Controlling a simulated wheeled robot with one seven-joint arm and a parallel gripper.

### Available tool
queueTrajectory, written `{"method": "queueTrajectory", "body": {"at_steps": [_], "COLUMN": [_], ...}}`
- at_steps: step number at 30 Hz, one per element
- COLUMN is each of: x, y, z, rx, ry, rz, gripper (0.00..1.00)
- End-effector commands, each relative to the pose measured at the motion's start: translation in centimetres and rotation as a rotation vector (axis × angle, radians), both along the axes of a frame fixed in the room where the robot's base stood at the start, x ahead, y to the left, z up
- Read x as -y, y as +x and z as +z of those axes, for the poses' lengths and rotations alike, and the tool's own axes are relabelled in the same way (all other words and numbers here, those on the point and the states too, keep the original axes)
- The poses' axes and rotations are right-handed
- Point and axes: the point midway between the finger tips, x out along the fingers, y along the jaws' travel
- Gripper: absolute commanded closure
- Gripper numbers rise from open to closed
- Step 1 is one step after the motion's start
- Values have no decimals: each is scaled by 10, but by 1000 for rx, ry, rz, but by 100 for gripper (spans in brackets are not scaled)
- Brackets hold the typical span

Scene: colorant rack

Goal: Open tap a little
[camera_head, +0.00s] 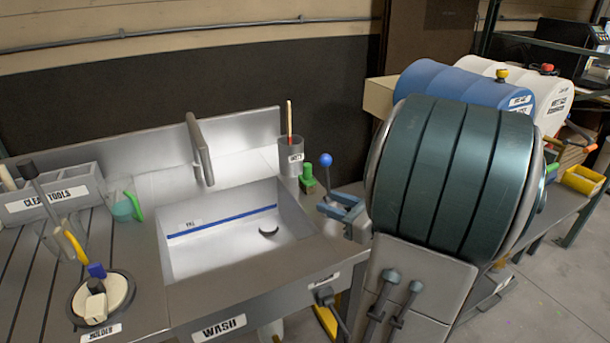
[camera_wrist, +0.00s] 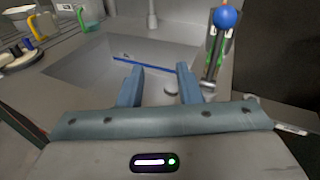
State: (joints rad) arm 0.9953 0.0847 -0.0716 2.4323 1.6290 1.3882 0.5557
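The tap has a grey spout (camera_head: 201,150) rising at the back of the sink; its lower part shows in the wrist view (camera_wrist: 152,14). A lever with a blue ball knob (camera_head: 326,160) stands upright right of the sink. The ball also shows at the upper right of the wrist view (camera_wrist: 225,18). My gripper (camera_head: 338,207) is beside the lever's lower part in the head view. In the wrist view its two blue fingers (camera_wrist: 159,80) are spread with nothing between them, over the sink side, left of the lever. Whether a finger touches the lever is unclear.
The sink basin (camera_head: 230,265) holds a small dark object. A grey cup (camera_head: 291,158) with a stick and a green item (camera_head: 307,175) stand near the lever. A tool holder (camera_head: 50,195) and a round holder (camera_head: 102,295) are at left.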

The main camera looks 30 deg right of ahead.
Motion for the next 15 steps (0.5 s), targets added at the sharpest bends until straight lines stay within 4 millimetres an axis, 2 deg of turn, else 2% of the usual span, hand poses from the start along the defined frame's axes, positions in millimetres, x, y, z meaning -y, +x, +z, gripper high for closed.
{"method": "queueTrajectory", "body": {"at_steps": [1, 3, 6, 11, 15], "x": [22, 43, 61, 64, 60], "y": [-4, -9, -12, -2, 23], "z": [-5, -4, -3, -2, -1], "rx": [23, 53, 79, 88, 88], "ry": [51, 101, 140, 153, 152], "rz": [-76, -148, -209, -225, -222], "gripper": [68, 68, 68, 68, 68]}}
